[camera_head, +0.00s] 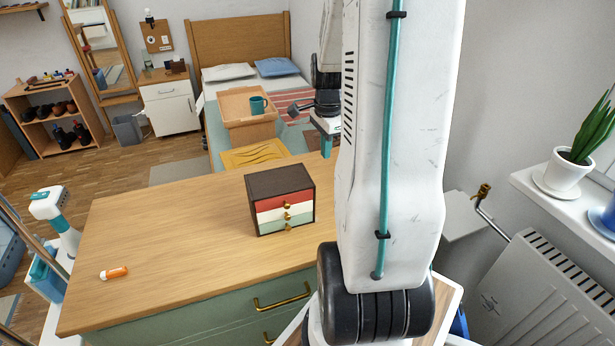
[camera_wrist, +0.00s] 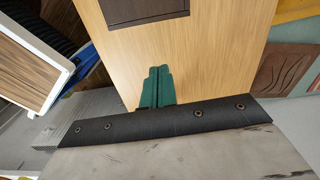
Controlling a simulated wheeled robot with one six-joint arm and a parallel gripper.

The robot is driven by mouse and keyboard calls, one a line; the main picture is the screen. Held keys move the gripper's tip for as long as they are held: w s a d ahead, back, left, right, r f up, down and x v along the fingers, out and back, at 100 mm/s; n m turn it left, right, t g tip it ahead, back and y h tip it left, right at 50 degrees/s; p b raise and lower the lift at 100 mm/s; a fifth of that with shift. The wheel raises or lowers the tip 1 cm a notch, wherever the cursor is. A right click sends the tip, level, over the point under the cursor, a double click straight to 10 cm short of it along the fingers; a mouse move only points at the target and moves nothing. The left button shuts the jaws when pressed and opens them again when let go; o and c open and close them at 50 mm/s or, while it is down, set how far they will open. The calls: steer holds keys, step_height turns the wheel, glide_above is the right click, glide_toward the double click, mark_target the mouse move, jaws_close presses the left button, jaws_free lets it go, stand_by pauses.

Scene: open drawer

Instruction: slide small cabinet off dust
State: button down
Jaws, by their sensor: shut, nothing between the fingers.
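The small cabinet (camera_head: 263,187) is a dark brown box with red, white and mint drawer fronts and brass knobs. It stands upright on the wooden desk top (camera_head: 150,225), right of its middle, with its drawers closed. In the wrist view its dark top (camera_wrist: 145,8) shows at the upper edge. My gripper (camera_head: 326,147) is partly hidden by my arm in the head view, near the desk's far right corner. In the wrist view its teal fingers (camera_wrist: 157,84) are together and empty, over the desk, apart from the cabinet. I cannot make out any dust.
An orange bottle (camera_head: 114,273) lies at the desk's front left. Behind the desk, a wooden box (camera_head: 245,107) with a teal mug (camera_head: 258,105) sits by the bed. A radiator (camera_head: 545,295) and a sill plant (camera_head: 562,173) are at right. The desk's left half is mostly clear.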

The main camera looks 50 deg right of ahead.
step_height(320, 180, down, 10)
steer(key=w+a, duration=0.2)
steer(key=a, duration=0.1)
steer(key=shift+f, duration=0.15)
stand_by(0.5)
